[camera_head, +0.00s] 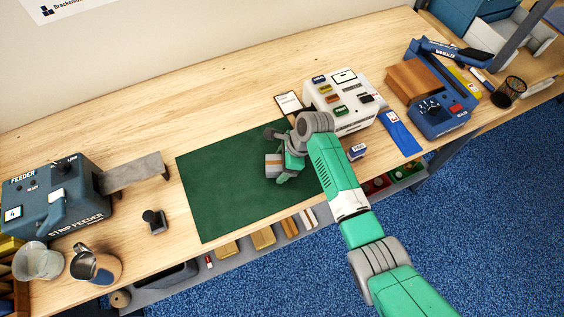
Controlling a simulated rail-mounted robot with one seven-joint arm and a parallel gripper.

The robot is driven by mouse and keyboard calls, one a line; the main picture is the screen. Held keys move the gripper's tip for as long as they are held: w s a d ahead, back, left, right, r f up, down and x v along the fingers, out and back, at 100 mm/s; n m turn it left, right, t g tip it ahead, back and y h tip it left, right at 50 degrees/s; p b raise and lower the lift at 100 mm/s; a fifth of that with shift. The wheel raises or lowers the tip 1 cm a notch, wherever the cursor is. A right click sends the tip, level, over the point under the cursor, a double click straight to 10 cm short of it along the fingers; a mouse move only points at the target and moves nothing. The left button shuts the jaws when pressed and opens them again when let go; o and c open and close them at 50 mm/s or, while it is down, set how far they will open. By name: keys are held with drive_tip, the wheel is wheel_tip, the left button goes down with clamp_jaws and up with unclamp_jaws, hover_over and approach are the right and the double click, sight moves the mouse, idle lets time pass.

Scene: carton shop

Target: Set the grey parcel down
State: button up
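The grey parcel (273,166), a small box with a brown band, is at my gripper over the green mat (215,190). My gripper (284,172) reaches in from the right and its fingers close around the parcel. My wrist and the near finger hide part of the grip. I cannot tell from this view whether the parcel's underside touches the mat or is slightly above it.
The mat's left half is clear. A strip feeder (60,203) with a metal chute (133,173), a small dark stand (154,222) and a metal jug (95,264) are left. Right are a white machine (349,112), blue pouch (401,133) and blue sealer (437,112).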

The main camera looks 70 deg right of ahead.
drive_tip(key=v, duration=1.2)
drive_tip(key=shift+r, duration=0.2)
